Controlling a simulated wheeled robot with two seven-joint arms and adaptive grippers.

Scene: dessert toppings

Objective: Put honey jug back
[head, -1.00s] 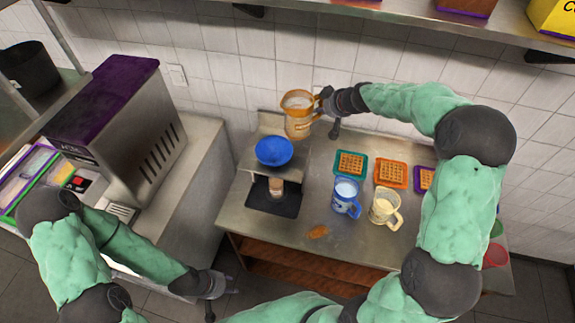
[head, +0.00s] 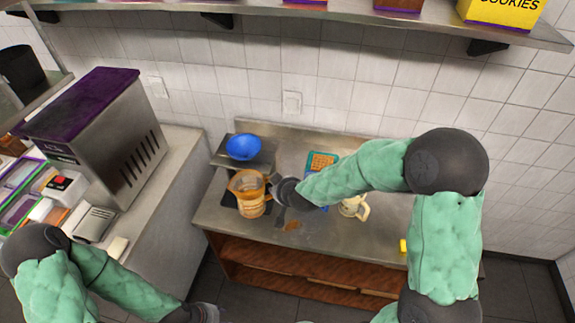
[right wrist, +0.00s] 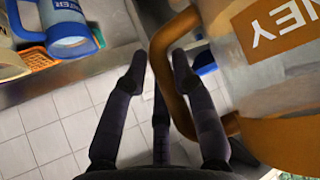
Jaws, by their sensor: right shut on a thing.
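The honey jug (head: 249,203) is clear with an orange-brown rim and handle. It is at the left part of the steel table, in front of the blue bowl; whether it touches the table I cannot tell. In the right wrist view the jug (right wrist: 250,75) shows part of its label, upside down. My right gripper (head: 282,192) is shut on its handle, and the fingers also show around the handle in the right wrist view (right wrist: 158,72). My left gripper (head: 205,312) is low at the bottom edge, away from the table; its fingers are unclear.
A blue bowl (head: 243,147) sits on a raised steel stand at the back left. A cream jug (head: 352,207) and a blue water jug (right wrist: 68,30) stand to the right, the latter mostly behind my arm in the head view. An orange-brown patch (head: 292,225) lies near the front edge.

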